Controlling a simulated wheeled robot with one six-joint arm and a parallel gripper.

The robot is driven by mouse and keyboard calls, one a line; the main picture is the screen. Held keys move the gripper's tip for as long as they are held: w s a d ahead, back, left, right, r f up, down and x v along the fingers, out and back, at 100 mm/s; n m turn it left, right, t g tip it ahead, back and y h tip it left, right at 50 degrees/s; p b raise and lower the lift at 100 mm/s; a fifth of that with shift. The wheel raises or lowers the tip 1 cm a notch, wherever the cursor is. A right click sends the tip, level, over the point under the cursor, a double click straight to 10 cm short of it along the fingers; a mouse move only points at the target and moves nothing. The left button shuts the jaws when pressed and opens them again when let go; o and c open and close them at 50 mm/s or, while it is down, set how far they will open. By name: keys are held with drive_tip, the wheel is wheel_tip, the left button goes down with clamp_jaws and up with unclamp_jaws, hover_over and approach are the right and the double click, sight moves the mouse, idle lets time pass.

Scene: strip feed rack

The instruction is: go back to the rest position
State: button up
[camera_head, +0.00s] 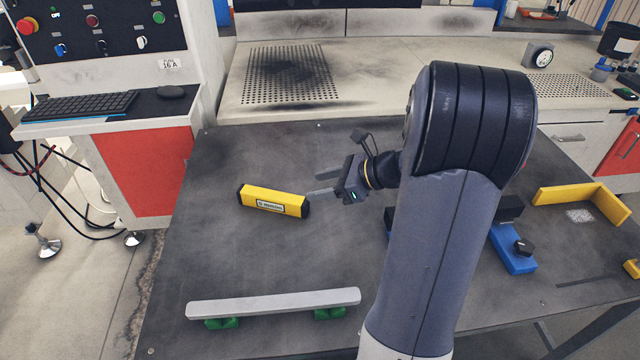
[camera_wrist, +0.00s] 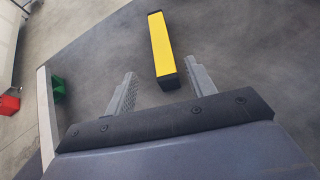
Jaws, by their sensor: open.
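My gripper (camera_head: 322,184) is open and empty above the dark table (camera_head: 240,255), left of the thick arm link that fills the middle of the head view. Its two fingers also show in the wrist view (camera_wrist: 163,85), spread apart. A yellow bar with black ends and a label (camera_head: 273,201) lies on the table just left of the fingertips.
A grey strip (camera_head: 275,302) rests on green supports (camera_head: 222,323) at the table's front left. A blue fixture (camera_head: 514,250) with a black knob and a yellow angled stop (camera_head: 585,195) stand to the right. A keyboard (camera_head: 82,106) and control panel are at left.

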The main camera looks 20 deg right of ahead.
sight(280, 196)
drive_tip(key=b+x, duration=0.1)
drive_tip(key=x, duration=0.3)
drive_tip(key=b+x, duration=0.1)
drive_tip(key=x, duration=0.3)
drive_tip(key=b+x, duration=0.1)
drive_tip(key=x, duration=0.3)
drive_tip(key=shift+w+a+f, duration=0.1)
drive_tip(key=shift+w+f, duration=0.1)
drive_tip(key=shift+f, duration=0.25)
wheel_tip(280, 196, up, 4)
drive_tip(key=shift+s+f+p, duration=0.1)
drive_tip(key=shift+f+p, duration=0.1)
drive_tip(key=shift+p, duration=0.6)
drive_tip(key=shift+r, duration=0.5)
